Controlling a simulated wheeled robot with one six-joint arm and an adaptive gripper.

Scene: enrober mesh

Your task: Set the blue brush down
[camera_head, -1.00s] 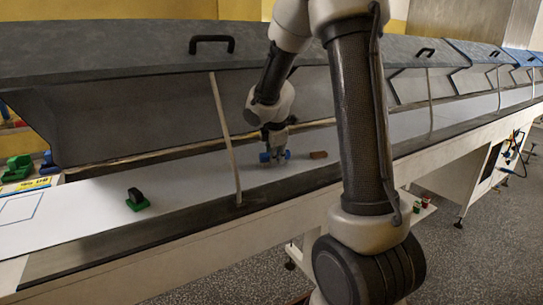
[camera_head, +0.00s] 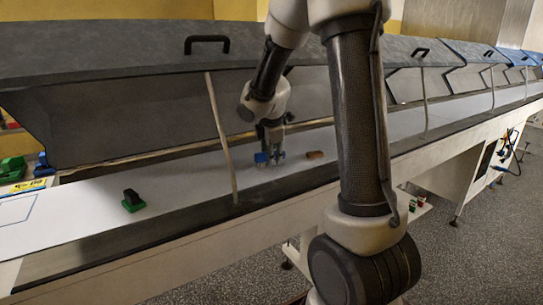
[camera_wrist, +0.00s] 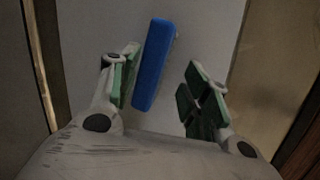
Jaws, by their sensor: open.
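The blue brush (camera_wrist: 152,65) shows as a long blue block between the fingers of my gripper (camera_wrist: 165,88) in the wrist view. It is close to the left finger, with a clear gap to the right finger. My gripper is open. In the head view my gripper (camera_head: 271,155) is low over the white belt (camera_head: 190,178), and blue parts of the brush (camera_head: 261,158) show at its fingers. The fingers hide part of the brush. I cannot tell for certain whether its underside touches the belt.
A brown block (camera_head: 315,155) lies on the belt just right of my gripper. A green block with a black handle (camera_head: 133,201) stands farther left. A raised grey hood (camera_head: 120,110) is behind.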

